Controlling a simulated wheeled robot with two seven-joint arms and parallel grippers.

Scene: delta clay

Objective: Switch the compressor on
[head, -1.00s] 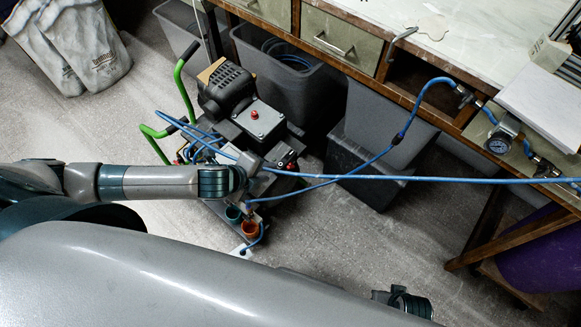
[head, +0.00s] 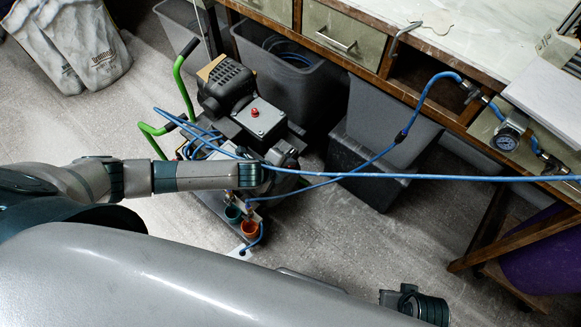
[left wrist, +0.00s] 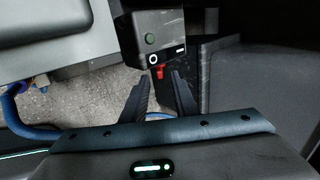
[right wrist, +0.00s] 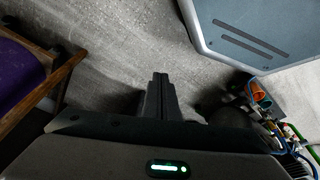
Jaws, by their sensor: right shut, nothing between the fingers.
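The compressor (head: 226,88) stands on the floor, a dark machine with green handles and a grey box (head: 254,117) with a red knob on top. In the head view, my left gripper (head: 285,157) covers the switch box. My right gripper (right wrist: 160,76) is shut and empty over bare floor.
A blue hose (head: 430,177) crosses in front of the compressor towards the workbench (head: 470,45) and its gauge (head: 507,142). Grey bins (head: 384,125) stand under the bench. Orange (head: 250,228) and teal cups sit at the compressor's near end. Open floor lies at right front.

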